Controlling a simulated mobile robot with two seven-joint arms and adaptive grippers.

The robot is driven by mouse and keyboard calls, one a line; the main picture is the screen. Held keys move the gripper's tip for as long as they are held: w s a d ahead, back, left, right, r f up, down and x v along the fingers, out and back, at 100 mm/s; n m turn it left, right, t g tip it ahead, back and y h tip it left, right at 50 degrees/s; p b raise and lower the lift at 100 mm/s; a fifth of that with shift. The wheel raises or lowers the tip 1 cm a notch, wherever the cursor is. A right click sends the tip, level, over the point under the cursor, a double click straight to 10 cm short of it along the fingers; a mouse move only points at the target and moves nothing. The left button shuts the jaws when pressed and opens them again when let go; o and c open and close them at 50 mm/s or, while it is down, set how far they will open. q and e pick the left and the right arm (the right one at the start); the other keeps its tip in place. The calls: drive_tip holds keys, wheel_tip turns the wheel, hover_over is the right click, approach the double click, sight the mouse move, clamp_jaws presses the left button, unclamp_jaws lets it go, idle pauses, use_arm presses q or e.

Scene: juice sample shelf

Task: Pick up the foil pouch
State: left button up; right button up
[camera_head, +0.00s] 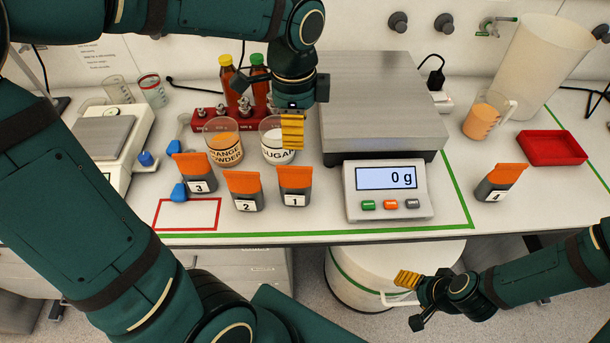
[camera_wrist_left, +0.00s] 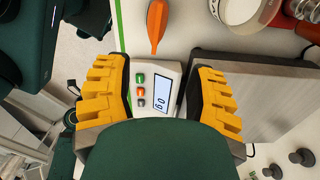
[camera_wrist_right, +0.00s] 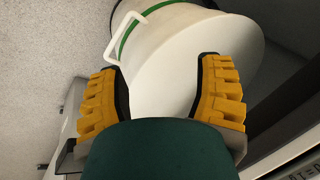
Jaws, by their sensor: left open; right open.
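Several grey foil pouches with orange tops stand on the bench: pouch 3 (camera_head: 197,178), pouch 2 (camera_head: 245,191) and pouch 1 (camera_head: 295,186) left of the scale display, and pouch 4 (camera_head: 499,184) at the right. My left gripper (camera_head: 292,134) is open and empty, above and behind pouch 1, in front of the sugar beaker. In the left wrist view an orange-topped pouch (camera_wrist_left: 157,22) shows beyond the open fingers (camera_wrist_left: 160,95); its number is hidden. My right gripper (camera_head: 408,279) is open and empty, low in front of the bench.
A large scale (camera_head: 385,100) reads 0 g. Orange powder (camera_head: 223,142) and sugar (camera_head: 276,145) beakers stand behind the pouches, with a red bottle rack behind. A red tray (camera_head: 551,149) lies right. A red-outlined area (camera_head: 205,218) is bare. A white bucket (camera_wrist_right: 195,60) faces my right gripper.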

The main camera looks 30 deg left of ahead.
sight(295, 174)
use_arm(q)
drive_tip(key=f, duration=0.3)
drive_tip(key=f+b, duration=0.1)
drive_tip(key=f, duration=0.1)
drive_tip(key=f+b, duration=0.1)
drive_tip(key=f, duration=0.2)
drive_tip(key=shift+s+f, duration=0.35)
drive_tip(key=shift+s, duration=0.05)
drive_tip(key=shift+a+f+b, duration=0.1)
drive_tip(key=shift+f+b, duration=0.5)
drive_tip(key=shift+f, duration=1.75)
use_arm(e)
drive_tip(key=f, duration=0.1)
drive_tip(key=s+f, duration=0.1)
drive_tip(key=f, duration=0.1)
drive_tip(key=shift+s+a+f, duration=0.1)
drive_tip(key=shift+s, duration=0.15)
use_arm(q)
drive_tip(key=shift+c, duration=0.4)
clamp_jaws()
